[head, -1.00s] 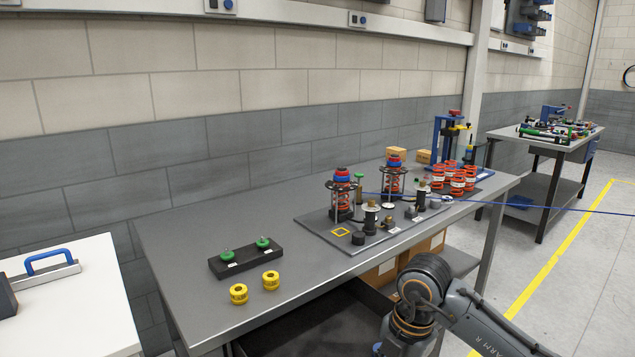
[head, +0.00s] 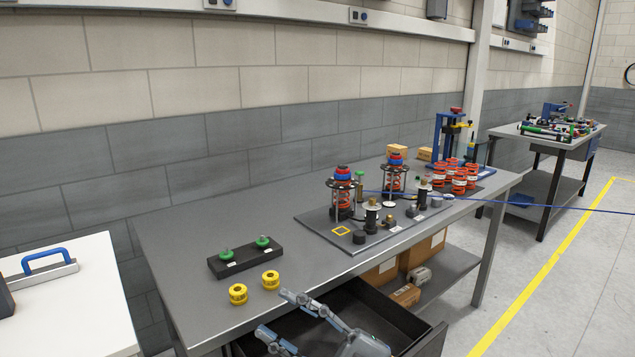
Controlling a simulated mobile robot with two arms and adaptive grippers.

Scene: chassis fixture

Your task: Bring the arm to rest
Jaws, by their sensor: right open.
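My right gripper (head: 274,313) is in the lower middle of the head view, with its two grey fingers spread wide and nothing between them. Its fingers point left, and it appears in front of the dark open drawer (head: 420,330) below the grey workbench (head: 200,285). The upper fingertip shows close to the bench's front edge; whether it touches cannot be told. The rest of the right arm is cut off by the bottom of the picture. My left gripper is not in view.
Two yellow rings (head: 238,294) lie near the bench's front edge, by a black block (head: 232,264) with green-topped parts. A dark plate (head: 315,222) carries spring assemblies (head: 342,195) and small parts. Cardboard boxes (head: 425,250) sit on the lower shelf.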

